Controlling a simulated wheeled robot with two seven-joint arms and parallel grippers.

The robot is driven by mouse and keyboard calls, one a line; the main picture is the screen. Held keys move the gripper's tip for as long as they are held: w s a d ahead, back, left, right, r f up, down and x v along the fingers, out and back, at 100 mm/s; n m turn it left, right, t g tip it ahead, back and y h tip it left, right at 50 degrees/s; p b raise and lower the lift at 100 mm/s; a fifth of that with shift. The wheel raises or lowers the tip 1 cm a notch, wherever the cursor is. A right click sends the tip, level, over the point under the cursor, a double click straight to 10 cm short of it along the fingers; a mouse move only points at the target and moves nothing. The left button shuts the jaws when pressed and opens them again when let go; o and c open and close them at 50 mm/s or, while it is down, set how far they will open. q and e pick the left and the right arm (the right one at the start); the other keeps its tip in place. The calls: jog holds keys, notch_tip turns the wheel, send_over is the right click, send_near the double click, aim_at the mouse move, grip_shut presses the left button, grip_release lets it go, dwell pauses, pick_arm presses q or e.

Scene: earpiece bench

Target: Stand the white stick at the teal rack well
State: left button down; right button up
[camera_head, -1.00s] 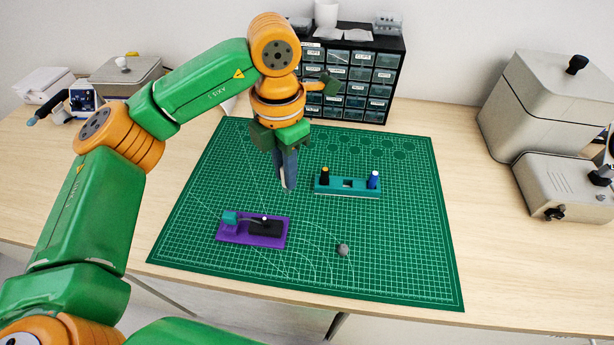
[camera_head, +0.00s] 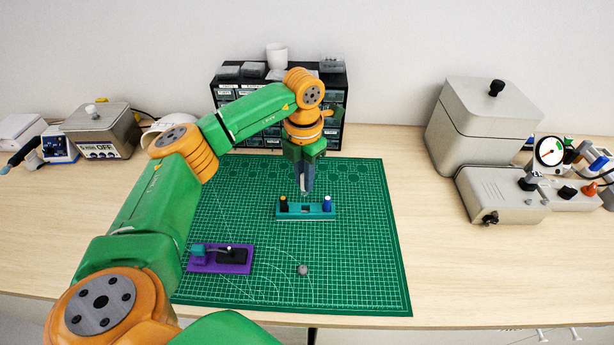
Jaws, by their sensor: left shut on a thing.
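The teal rack (camera_head: 290,215) lies on the green mat, with an orange-topped black stick (camera_head: 284,203) standing at its left end and a blue stick (camera_head: 327,204) at its right end. A dark well (camera_head: 306,209) shows between them. My left gripper (camera_head: 305,189) points down just above and behind the middle of the rack, shut on the white stick. The fingers hide most of that stick, and I cannot tell whether its lower end touches the rack. My right gripper is out of view.
A purple base (camera_head: 238,268) with teal and black parts lies at the front left of the mat (camera_head: 350,275). A small grey ball (camera_head: 303,269) sits in front of the rack. A drawer cabinet (camera_head: 338,100) stands behind; the mat's right side is clear.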

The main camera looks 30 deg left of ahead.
pick_arm(q)
jog(key=shift+d+f+b, duration=0.1)
jog(key=shift+f+b, duration=0.45)
jog(key=shift+f, duration=0.05)
notch_tip(320, 180, down, 5)
jog(key=b, duration=0.3)
jog(key=shift+f+b, duration=0.15)
jog(key=shift+b, duration=0.25)
jog(key=shift+f, duration=0.45)
jog(key=shift+f+b, duration=0.25)
jog(key=shift+b, duration=0.2)
jog(key=c, duration=0.7)
grip_release()
